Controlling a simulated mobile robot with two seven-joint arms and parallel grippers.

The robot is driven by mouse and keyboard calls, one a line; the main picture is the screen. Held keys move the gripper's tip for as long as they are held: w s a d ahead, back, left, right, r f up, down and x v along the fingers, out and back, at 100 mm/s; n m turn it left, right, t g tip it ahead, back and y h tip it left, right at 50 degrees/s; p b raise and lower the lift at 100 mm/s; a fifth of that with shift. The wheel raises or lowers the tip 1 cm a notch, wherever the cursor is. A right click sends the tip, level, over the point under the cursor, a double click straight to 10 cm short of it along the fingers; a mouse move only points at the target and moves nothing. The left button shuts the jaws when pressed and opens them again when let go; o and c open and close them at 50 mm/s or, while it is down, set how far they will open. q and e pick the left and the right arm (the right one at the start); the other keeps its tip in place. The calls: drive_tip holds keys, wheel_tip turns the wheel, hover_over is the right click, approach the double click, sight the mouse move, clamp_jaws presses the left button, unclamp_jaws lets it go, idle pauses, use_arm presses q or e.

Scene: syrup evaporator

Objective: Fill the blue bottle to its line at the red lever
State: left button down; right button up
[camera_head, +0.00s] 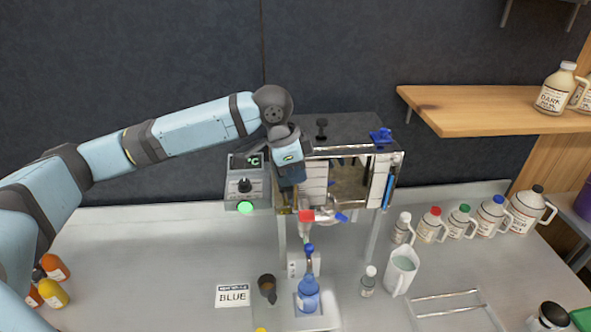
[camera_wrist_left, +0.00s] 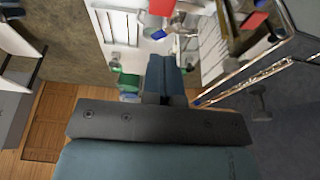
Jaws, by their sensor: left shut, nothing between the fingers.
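The blue bottle (camera_head: 308,297) stands upright on a white plate below the evaporator's spouts. Its fill line and syrup level are too small to read. The red lever (camera_head: 306,216) is at the front of the evaporator, with a blue lever (camera_head: 341,217) to its right. My left gripper (camera_head: 296,205) is shut and empty, pointing down just left of and above the red lever. I cannot tell whether it touches the lever. In the left wrist view the closed fingers (camera_wrist_left: 166,75) show below a red part (camera_wrist_left: 161,7) and a blue part (camera_wrist_left: 158,34). My right gripper is not in view.
The evaporator (camera_head: 345,130) stands against the dark wall, with a control box (camera_head: 246,185) at its left. A "BLUE" card (camera_head: 233,296) and a dark cup (camera_head: 267,286) lie left of the bottle. A white pitcher (camera_head: 402,270) and several capped jugs stand right.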

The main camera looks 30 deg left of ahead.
sight(308, 215)
use_arm(q)
drive_tip(key=x, duration=0.3)
drive_tip(key=p+x, duration=0.1)
drive_tip(key=x, duration=0.5)
drive_tip(key=shift+s+a+f, duration=0.2)
drive_tip(key=shift+a+f, duration=0.05)
drive_tip(key=shift+a, duration=0.05)
drive_tip(key=shift+f, duration=0.5)
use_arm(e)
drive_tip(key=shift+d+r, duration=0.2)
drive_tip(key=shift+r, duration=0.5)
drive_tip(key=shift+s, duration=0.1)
